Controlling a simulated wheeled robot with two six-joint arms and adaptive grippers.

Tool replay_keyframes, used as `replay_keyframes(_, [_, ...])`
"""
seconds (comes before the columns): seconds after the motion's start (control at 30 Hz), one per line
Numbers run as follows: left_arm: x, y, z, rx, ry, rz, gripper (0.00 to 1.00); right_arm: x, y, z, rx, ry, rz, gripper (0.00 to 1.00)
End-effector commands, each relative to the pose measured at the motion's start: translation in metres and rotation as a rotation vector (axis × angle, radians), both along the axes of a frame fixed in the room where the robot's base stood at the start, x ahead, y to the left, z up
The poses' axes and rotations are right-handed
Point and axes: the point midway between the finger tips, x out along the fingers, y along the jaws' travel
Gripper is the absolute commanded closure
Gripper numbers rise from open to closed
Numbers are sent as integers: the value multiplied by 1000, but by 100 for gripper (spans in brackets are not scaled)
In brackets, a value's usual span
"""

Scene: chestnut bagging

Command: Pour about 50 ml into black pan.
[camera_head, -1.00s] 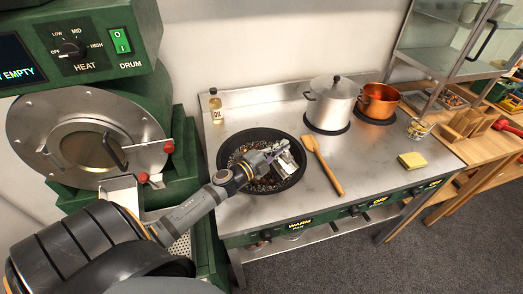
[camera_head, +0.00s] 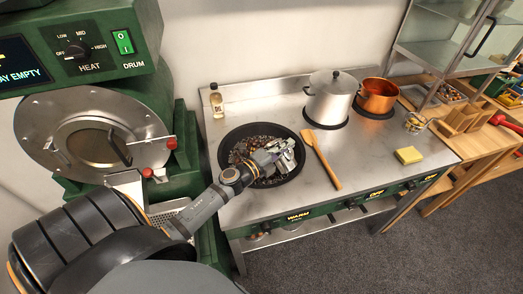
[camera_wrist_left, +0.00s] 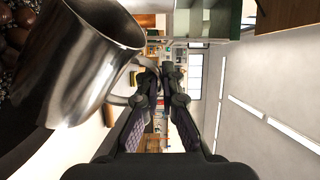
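The black pan (camera_head: 224,151) stands on the stove's left side with dark chestnuts (camera_head: 243,149) in it. A shiny metal jug (camera_head: 289,167) is over the pan's right part. In the left wrist view the jug (camera_wrist_left: 82,75) fills the upper left, with chestnuts (camera_wrist_left: 18,28) behind it. My left gripper (camera_head: 277,153) reaches over the pan from the left. In the left wrist view its fingers (camera_wrist_left: 160,82) close around the jug's handle. The jug's contents and any stream are not visible, and I cannot tell its exact tilt. My right gripper is not in view.
A wooden spoon (camera_head: 323,163) lies right of the pan. A lidded steel pot (camera_head: 331,100) and a copper pot (camera_head: 377,98) stand at the back. An oil bottle (camera_head: 217,104) is behind the pan. A yellow sponge (camera_head: 408,155) lies front right. The green roaster (camera_head: 150,105) stands left.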

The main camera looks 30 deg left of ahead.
Motion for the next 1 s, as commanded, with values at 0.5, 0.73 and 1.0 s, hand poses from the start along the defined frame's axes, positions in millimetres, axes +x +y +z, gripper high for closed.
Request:
replay_keyframes(0.5, [-11,-52,2,412,-101,-1,100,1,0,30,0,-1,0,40])
replay_keyframes(0.73, [-16,-79,-12,666,-164,-1,100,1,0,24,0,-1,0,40])
replay_keyframes(1.0, [-18,-87,-19,774,-189,-2,100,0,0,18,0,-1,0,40])
